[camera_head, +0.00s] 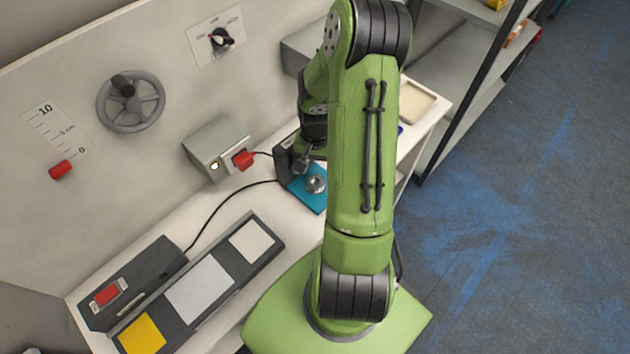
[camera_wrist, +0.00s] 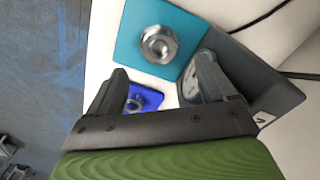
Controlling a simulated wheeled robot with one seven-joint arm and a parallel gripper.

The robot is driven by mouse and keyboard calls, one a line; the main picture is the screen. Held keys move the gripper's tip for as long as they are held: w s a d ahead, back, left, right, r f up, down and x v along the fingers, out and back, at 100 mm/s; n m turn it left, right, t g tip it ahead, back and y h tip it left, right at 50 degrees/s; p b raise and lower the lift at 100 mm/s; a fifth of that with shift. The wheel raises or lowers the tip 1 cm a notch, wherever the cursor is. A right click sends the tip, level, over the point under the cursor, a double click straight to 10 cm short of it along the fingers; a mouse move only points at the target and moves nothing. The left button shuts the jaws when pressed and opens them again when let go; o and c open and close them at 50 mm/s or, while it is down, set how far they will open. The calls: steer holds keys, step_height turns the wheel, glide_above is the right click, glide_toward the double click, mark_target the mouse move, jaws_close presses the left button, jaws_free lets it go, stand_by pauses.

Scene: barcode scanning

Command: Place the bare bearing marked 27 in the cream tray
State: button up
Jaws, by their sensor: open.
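A round silver metal part, looking like a bearing, sits on a teal pad (camera_head: 303,197); the part (camera_head: 315,184) shows beside my gripper (camera_head: 302,160). In the wrist view the silver part (camera_wrist: 158,45) lies beyond the fingertips on the teal pad (camera_wrist: 130,58). No marking on it is readable. My gripper (camera_wrist: 160,82) is open, with nothing between its fingers. A blue piece (camera_wrist: 151,97) with a small metal part on it shows between and below the fingers. The cream tray (camera_head: 432,97) is on the bench behind my arm, partly hidden by it.
A dark scanner-like box (camera_wrist: 262,85) stands beside the teal pad. A grey box with a red plug (camera_head: 243,159) and a handwheel (camera_head: 130,100) are on the wall panel. A dark panel with white and yellow pads (camera_head: 200,287) lies at front left. Shelving (camera_head: 470,90) stands right.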

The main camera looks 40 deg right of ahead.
mark_target(316, 181)
step_height(316, 181, down, 6)
steer(key=shift+d+f+p, duration=0.1)
steer(key=shift+p, duration=0.2)
steer(key=shift+w+f, duration=0.1)
steer(key=shift+f, duration=0.15)
steer(key=shift+c, duration=1.3)
steer(key=c, duration=1.1)
step_height(316, 181, up, 18)
steer(key=shift+r, duration=0.1)
